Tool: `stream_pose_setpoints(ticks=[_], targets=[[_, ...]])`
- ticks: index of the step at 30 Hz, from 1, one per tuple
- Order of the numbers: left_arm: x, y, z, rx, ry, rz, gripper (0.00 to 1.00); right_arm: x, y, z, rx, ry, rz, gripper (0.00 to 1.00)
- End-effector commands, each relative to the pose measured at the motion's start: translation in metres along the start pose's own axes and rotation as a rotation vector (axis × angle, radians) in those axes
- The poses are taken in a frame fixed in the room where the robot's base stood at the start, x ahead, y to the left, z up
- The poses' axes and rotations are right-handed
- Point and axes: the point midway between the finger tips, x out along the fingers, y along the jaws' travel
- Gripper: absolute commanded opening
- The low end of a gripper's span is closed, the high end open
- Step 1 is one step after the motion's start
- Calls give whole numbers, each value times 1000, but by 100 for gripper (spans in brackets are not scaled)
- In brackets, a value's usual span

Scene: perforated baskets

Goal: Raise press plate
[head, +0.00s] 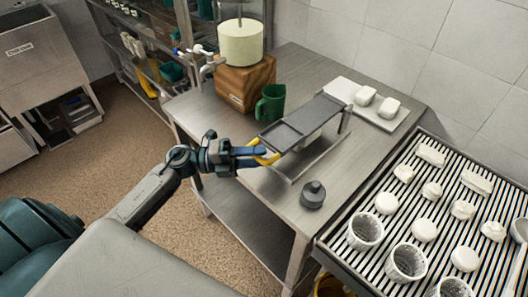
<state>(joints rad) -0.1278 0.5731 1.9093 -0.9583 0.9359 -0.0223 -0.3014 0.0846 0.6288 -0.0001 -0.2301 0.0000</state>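The press plate (300,122) is a flat dark grey plate with a raised rim. It lies about level over a pale block (311,139) on a metal frame on the steel table, with a post (345,120) at its right end. My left gripper (264,153) reaches in from the left and has yellow fingertips. The fingertips are at the plate's near left end, one slightly above the other. Whether they touch or clasp the plate's edge is too small to tell. My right gripper is not in view.
A dark weight with a knob (313,195) stands in front. A white tray (388,119) holds white pieces. A slatted rack (400,180) stands at right.

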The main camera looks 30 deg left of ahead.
Motion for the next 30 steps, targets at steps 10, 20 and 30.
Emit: stream_pose_setpoints(ticks=[10, 20, 30], targets=[[20, 0, 0, -1, 0, 0, 36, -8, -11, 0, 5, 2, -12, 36], [21, 0, 0, 0, 0, 1, 22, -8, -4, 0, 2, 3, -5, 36], [20, -2, 1, -2, 0, 1, 0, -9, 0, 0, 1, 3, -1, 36]])
